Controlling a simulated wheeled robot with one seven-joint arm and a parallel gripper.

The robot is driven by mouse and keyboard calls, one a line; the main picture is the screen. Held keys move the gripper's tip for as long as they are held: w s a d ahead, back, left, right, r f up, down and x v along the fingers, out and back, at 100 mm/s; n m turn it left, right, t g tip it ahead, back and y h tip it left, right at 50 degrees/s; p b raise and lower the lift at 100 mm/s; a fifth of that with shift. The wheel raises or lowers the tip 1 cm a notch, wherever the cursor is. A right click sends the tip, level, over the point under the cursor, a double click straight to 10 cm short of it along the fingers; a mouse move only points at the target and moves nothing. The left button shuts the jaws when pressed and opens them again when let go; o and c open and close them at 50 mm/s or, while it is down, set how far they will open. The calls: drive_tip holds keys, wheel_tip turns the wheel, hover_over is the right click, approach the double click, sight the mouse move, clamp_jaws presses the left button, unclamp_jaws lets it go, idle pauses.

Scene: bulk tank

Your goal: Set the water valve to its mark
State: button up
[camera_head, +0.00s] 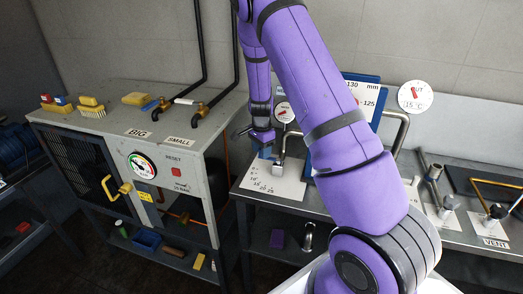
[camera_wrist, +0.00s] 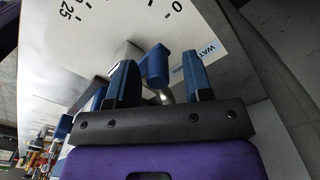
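The water valve's white scale plate (camera_head: 272,187) lies on the right bench, with numbers along its front edge. In the wrist view the plate (camera_wrist: 95,35) shows 25 at the left, 0 at the right and part of a "WAT" label. The valve has a grey metal body and lever (camera_wrist: 122,52) with a blue grip (camera_wrist: 156,65) at its end. My gripper (camera_head: 264,150) is down at the valve. In the wrist view my gripper (camera_wrist: 160,75) has its two blue fingers apart, one on each side of the blue grip, with visible gaps. I cannot make out the target mark.
A round gauge (camera_head: 284,112) stands just behind the valve, and a bent steel pipe (camera_head: 398,130) rises to its right. The grey machine (camera_head: 170,160) with a dial and yellow handle stands left. A VENT valve (camera_head: 495,212) and other fittings occupy the right bench.

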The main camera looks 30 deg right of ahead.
wheel_tip(320, 180, up, 11)
idle(0.7)
idle(0.4)
